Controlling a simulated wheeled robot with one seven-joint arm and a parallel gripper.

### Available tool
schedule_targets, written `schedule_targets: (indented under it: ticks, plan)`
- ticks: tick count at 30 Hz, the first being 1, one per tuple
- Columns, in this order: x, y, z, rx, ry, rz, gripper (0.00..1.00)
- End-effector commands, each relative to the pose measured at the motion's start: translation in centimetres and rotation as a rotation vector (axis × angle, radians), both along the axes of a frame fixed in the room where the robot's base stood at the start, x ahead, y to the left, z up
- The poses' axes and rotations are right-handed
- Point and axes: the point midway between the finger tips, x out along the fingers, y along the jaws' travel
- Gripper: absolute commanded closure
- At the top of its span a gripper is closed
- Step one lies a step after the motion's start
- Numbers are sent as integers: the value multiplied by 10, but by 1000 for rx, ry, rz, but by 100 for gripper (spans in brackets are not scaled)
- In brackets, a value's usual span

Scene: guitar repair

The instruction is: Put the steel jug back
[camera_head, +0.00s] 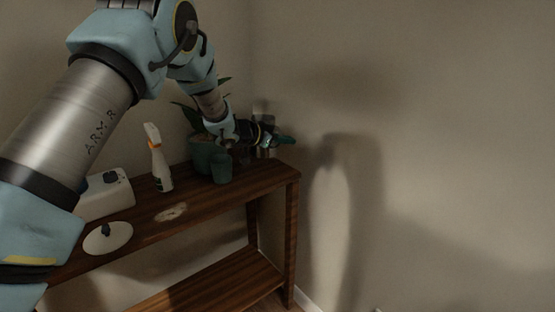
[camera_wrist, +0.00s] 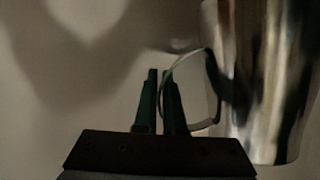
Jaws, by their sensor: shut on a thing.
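The steel jug (camera_wrist: 268,85) is shiny and fills the right side of the wrist view, its top cut off by the frame. Its thin loop handle (camera_wrist: 214,95) reaches left to my fingers. My gripper (camera_wrist: 160,90) is shut on the handle, with the two dark green fingers close together. In the head view my gripper (camera_head: 284,139) is over the far right end of the wooden shelf (camera_head: 270,178). The jug is dim and partly hidden by the gripper there. I cannot tell whether its base touches the shelf.
A green pot (camera_head: 208,160) with a plant stands just left of my gripper. A white spray bottle (camera_head: 160,165), a pale box (camera_head: 107,194) and a round white lid-like thing (camera_head: 108,238) are further left. A light patch (camera_head: 171,211) marks the top. The wall is close behind.

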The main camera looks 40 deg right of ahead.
Motion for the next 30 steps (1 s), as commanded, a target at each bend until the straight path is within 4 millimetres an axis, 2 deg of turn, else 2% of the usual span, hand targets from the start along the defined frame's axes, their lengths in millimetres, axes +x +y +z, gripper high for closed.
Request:
schedule_targets:
  ticks: [3, 10, 15, 27, 28, 30]
  plan:
    - [0, 0, -15, -2, -1, -1, 100]
    - [0, -1, -31, -2, -2, -1, 100]
    - [0, -1, -54, -2, 0, -2, 100]
    - [0, -1, -62, -3, -3, -1, 100]
    - [0, 0, -63, -1, -1, 0, 92]
    - [0, 0, -62, -1, -1, 0, 84]
